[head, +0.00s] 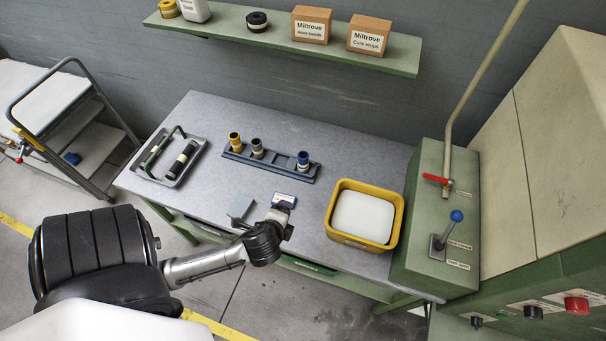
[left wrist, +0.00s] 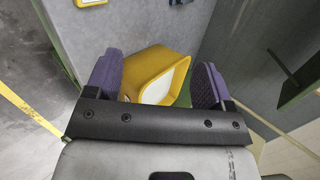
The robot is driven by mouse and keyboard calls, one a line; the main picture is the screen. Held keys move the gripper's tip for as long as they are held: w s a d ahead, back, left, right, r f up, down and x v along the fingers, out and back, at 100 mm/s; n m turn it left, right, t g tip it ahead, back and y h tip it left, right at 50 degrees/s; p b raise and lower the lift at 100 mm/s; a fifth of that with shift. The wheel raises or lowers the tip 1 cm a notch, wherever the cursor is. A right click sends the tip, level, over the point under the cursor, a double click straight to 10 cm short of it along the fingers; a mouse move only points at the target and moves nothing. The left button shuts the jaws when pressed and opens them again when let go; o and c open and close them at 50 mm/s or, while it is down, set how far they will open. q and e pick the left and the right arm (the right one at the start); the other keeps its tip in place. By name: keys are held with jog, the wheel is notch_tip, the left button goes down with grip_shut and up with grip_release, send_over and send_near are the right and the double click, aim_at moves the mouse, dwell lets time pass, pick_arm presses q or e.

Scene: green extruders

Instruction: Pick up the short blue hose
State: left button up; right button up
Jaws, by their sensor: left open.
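A short hose with a blue top (head: 303,160) stands upright at the right end of a dark blue rack on the grey table. Its middle carries a pale band. My left gripper (head: 285,212) is over the table's front part, in front of the rack and apart from the hose. In the left wrist view its two purple fingers (left wrist: 156,85) are spread wide with nothing held between them. The blue hose cannot be made out in the left wrist view. My right gripper is not in view.
The rack (head: 275,166) also holds a yellow-topped hose (head: 235,142) and a dark one (head: 257,148). A metal tray (head: 170,182) holds parts at left. A yellow bin (head: 397,226) with a white slab stands right; it also shows in the wrist view (left wrist: 150,70). Green machinery (head: 425,257) borders the table.

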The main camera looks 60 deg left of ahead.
pick_arm(q)
jog(key=w+a+f+m+t+y+b, duration=0.3)
jog(key=w+a+f+m+b, duration=0.2)
jog(key=a+f+m+b, duration=0.25)
jog(key=m+t+y+b, duration=0.2)
jog(key=m+t+b, duration=0.1)
jog(key=m+b, duration=0.45)
send_near(301, 165)
jog(key=s, duration=0.1)
jog(key=s+d, duration=0.1)
jog(key=shift+s+d+f, duration=0.15)
jog(key=shift+s+d, duration=0.05)
jog(key=shift+s, duration=0.15)
jog(key=shift+w+a+f+m+t+b, duration=0.25)
jog(key=shift+w+a+m+t+b, duration=0.2)
jog(key=shift+m, duration=0.45)
jog(key=shift+w, duration=0.1)
jog(key=shift+m, duration=0.3)
jog(key=b+x, duration=0.1)
jog(key=x, duration=0.7)
jog(key=shift+w+r, duration=0.1)
jog(key=shift+w, duration=0.1)
jog(key=b+x, duration=0.1)
jog(key=x, duration=0.3)
jog(key=shift+w, duration=0.2)
jog(key=shift+w+a, duration=0.35)
jog(key=shift+w, duration=0.05)
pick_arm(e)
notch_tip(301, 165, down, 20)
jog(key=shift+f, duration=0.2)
